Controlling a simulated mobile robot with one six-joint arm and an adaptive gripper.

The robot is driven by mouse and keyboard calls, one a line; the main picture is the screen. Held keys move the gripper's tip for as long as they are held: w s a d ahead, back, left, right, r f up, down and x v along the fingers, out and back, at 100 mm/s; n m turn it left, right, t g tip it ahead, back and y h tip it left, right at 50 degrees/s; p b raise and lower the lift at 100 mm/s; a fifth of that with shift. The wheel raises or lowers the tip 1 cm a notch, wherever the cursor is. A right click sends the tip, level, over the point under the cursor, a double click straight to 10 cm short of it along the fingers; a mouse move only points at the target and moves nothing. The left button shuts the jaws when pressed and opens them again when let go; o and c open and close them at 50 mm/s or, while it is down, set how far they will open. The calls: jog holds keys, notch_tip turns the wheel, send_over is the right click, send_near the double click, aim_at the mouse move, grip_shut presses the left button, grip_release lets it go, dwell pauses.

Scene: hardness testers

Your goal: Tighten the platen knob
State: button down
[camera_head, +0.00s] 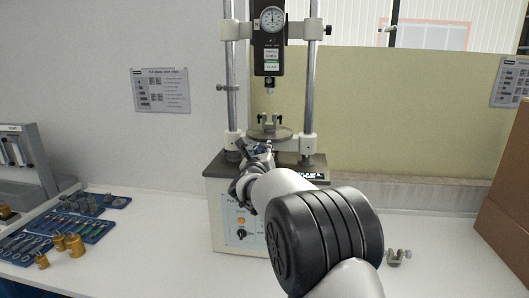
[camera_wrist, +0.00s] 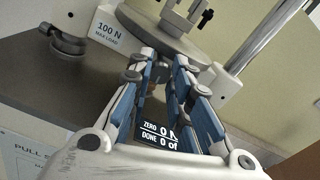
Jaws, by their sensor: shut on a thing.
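The round grey platen (camera_head: 270,132) sits on the test stand between two upright columns, with a small fixture on top. The platen also shows at the top of the wrist view (camera_wrist: 165,38). My gripper (camera_head: 262,158) is at the front of the stand, just below the platen. In the wrist view my gripper (camera_wrist: 163,64) has its two blue-lined fingers reaching under the platen's near edge, a narrow gap between them. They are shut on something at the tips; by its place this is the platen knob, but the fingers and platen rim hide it.
A force gauge (camera_head: 270,38) hangs above the platen. Blue tool trays (camera_head: 55,235) and brass weights (camera_head: 72,244) are at left. A small metal fixture (camera_head: 398,257) and a cardboard box (camera_head: 506,185) are at right.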

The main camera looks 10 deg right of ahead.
jog(key=shift+r, duration=0.1)
jog(key=c, duration=1.4)
grip_release()
jog(key=shift+c, duration=0.2)
jog(key=v, duration=1.2)
